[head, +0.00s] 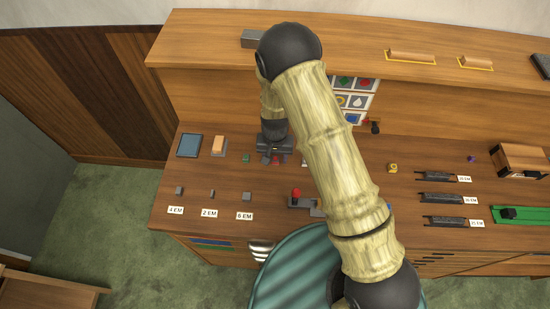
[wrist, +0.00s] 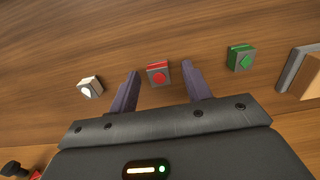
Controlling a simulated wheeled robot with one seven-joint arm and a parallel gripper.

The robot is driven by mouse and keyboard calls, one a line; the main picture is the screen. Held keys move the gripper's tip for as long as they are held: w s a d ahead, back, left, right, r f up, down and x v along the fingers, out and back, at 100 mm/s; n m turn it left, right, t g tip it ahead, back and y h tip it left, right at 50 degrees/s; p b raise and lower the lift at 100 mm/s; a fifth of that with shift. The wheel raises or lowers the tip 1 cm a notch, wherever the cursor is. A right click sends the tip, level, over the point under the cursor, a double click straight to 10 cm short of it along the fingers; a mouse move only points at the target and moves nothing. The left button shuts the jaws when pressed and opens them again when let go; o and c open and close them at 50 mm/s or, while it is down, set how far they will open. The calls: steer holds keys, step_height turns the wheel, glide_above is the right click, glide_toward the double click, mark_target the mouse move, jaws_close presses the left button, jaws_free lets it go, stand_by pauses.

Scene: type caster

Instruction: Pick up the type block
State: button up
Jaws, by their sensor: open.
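Three small grey or white type blocks lie in a spaced row on the wooden desk in the wrist view. One has a red face (wrist: 158,75), one a white face (wrist: 90,87) and one a green face (wrist: 240,58). My gripper (wrist: 161,70) is open, with the red-faced block showing between its fingertips; I cannot tell how far above the desk they are. In the head view my gripper (head: 274,157) is low over the desk, just right of the green-faced block (head: 246,158). There it partly covers the red-faced block, and the white-faced one is hard to make out.
A tan block on a grey base (head: 218,146) and a blue-grey tray (head: 190,145) lie to the left. A red-knobbed device (head: 296,194) stands nearer the front. Small grey pieces sit behind EM labels (head: 209,213). My arm hides the desk's middle.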

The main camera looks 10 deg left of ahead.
mark_target(276, 159)
steer(key=shift+w, duration=0.15)
stand_by(0.3)
jaws_close()
step_height(276, 159, up, 10)
steer(key=b, duration=0.3)
stand_by(0.4)
stand_by(0.7)
